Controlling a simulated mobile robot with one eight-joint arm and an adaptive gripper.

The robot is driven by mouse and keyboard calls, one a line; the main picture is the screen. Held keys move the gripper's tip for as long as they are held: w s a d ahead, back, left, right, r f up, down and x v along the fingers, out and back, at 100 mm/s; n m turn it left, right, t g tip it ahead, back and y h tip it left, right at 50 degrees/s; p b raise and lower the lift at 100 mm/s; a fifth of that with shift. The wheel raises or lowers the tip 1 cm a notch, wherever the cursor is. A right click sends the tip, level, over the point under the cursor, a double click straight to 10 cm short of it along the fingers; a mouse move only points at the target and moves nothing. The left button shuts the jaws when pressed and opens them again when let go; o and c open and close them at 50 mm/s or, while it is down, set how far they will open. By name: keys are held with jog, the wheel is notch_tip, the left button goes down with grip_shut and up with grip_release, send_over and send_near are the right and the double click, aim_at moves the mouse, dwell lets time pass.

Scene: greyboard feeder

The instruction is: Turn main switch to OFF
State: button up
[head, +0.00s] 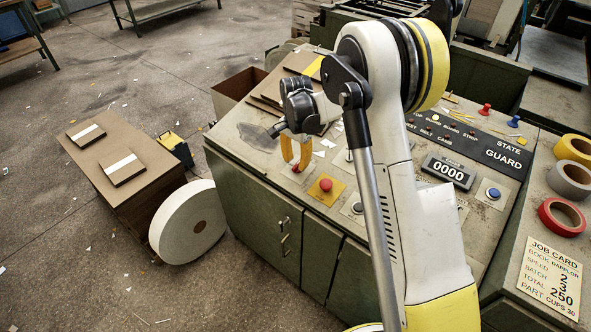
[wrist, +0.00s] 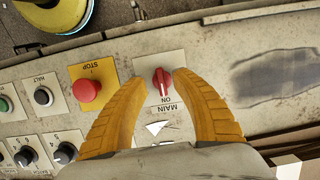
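The main switch (wrist: 161,82) is a red rotary knob on a pale plate marked MAIN, its lettering upside down in the wrist view. Its handle lies nearly upright in that picture, with its end toward the word ON. No OFF mark is readable. My gripper (wrist: 159,77) is open, with one yellow finger on each side of the knob. Gaps show between the fingers and the knob. In the head view my gripper (head: 296,160) points down at the front left of the console, and a bit of red shows by its fingertips.
A red STOP button (wrist: 87,90) on a yellow plate sits beside the left finger; it also shows in the head view (head: 325,185). A black HALT button (wrist: 43,96) is farther left. Grey panel right of the switch is bare except for a dark patch (wrist: 275,75).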

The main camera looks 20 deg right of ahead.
jog(key=shift+f+b, duration=0.3)
jog(key=shift+f, duration=1.1)
grip_shut()
